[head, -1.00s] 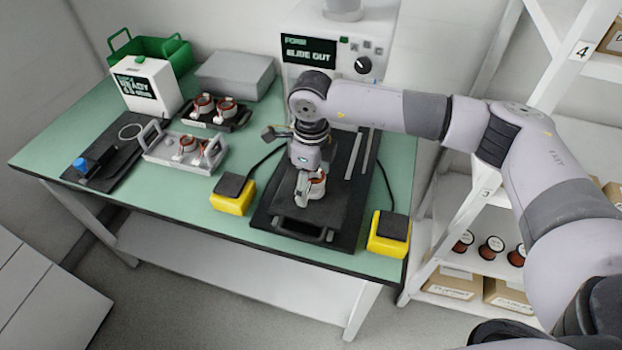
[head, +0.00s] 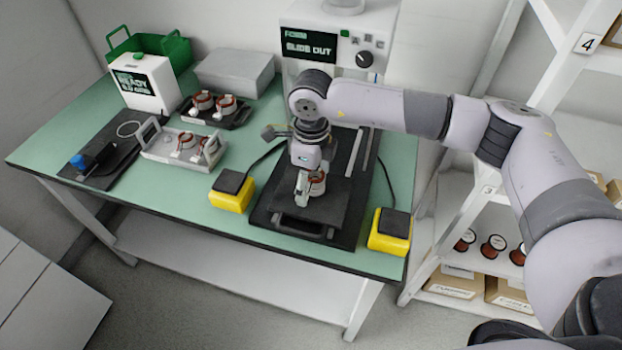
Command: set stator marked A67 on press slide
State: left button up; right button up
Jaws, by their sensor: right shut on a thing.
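A stator (head: 318,184) with copper-coloured windings is at the press slide (head: 328,213), a dark plate in front of the press (head: 340,64). My right gripper (head: 308,192) is shut on this stator from above, at the slide's surface. I cannot tell whether the stator's base touches the slide, and its marking is not readable. Other stators sit in a grey tray (head: 163,151) and on a dark tray (head: 238,118) to the left. The press display reads "SLIDE OUT". My left gripper is not in view.
Yellow pedal-like boxes with dark tops stand left (head: 231,191) and right (head: 389,231) of the slide. A white tester (head: 147,84), a green crate (head: 178,50) and a grey box (head: 234,72) stand at the back left. Shelves with spools are at right.

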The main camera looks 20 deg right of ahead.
jog(key=o, duration=1.3)
jog(key=shift+o, duration=0.2)
notch_tip(320, 180, up, 12)
